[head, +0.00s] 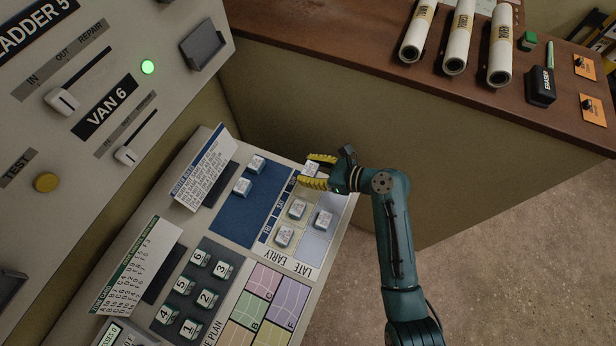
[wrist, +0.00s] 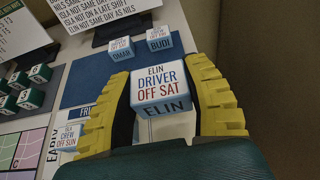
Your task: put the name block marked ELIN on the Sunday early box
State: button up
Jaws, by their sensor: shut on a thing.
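The white ELIN block (wrist: 160,88), reading "ELIN DRIVER OFF SAT", is between the yellow fingers of my gripper (wrist: 165,108) in the wrist view. In the head view my gripper (head: 317,172) is shut on it at the far end of the roster grid, over or near the end of the early row; the block (head: 311,168) shows between the fingers. I cannot tell whether it touches the board. The fingers and block cover the Sunday early box. The roster grid (head: 272,252) has EARLY and LATE rows and a dark strip of day labels.
Blocks OMAR (wrist: 121,49) and BUDI (wrist: 158,41) stand on the blue pad (head: 235,214). ISLA (wrist: 68,141) and two more blocks (head: 297,209) (head: 323,219) stand on the grid close to my gripper. A tilted rules card (head: 207,170) stands left of the pad.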

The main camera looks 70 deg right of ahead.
notch_tip(320, 180, down, 9)
jog(key=shift+r+b, duration=0.2)
jog(key=shift+b, duration=0.95)
jog(key=shift+r, duration=0.1)
jog(key=shift+w, duration=0.1)
jog(key=o, duration=1)
jog(key=shift+s+r, duration=0.15)
jog(key=shift+s, duration=0.15)
jog(key=p+v, duration=0.2)
jog(key=v, duration=0.9)
jog(key=shift+s+a+p, duration=0.1)
jog(key=shift+s+p, duration=0.1)
jog(key=shift+p, duration=0.1)
